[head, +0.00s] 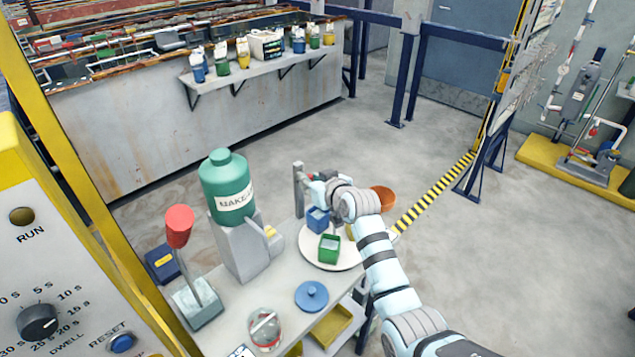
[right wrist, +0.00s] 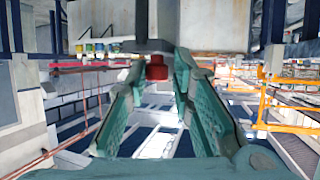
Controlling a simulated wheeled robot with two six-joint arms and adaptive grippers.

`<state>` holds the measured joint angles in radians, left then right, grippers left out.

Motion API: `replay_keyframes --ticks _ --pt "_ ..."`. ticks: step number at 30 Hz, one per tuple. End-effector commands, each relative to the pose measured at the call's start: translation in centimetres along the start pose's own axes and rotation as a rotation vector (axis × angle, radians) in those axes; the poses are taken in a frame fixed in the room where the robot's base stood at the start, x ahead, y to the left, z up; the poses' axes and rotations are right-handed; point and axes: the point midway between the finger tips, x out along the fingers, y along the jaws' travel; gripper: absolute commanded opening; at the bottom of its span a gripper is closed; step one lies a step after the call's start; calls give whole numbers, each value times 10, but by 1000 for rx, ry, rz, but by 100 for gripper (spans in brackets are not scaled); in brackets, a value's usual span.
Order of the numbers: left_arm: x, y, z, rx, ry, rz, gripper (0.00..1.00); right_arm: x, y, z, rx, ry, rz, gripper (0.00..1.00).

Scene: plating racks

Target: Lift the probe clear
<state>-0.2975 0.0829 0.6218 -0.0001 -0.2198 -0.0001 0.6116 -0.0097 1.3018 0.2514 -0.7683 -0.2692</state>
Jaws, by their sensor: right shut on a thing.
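My right gripper (head: 316,182) is at the grey post (head: 298,190) on the bench, above the round white plate (head: 345,262). In the right wrist view its two green fingers (right wrist: 158,72) close in around a small red piece (right wrist: 157,68), which seems to be the probe's cap. A dark grey block (right wrist: 155,46) shows just above the red piece. The probe's lower part is hidden, so I cannot tell how deep it sits. My left gripper is out of view.
A green make-up bottle (head: 226,180) on a grey stand and a red-topped lever (head: 180,226) stand left. A blue lid (head: 311,296) and glass jar (head: 265,328) are in front. An orange-brown bowl (head: 384,200) is right of the gripper. Open floor lies beyond.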

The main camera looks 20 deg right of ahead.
Motion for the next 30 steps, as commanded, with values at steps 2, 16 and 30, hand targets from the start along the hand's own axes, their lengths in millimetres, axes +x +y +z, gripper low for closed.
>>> replay_keyframes --ticks 2,16,30 --pt "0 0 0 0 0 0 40 -1 1 -7 -2 16 3 0" --pt "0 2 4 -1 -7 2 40 -4 -2 -4 0 12 -2 37" --pt "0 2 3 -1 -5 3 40 -109 0 -3 0 11 0 37"
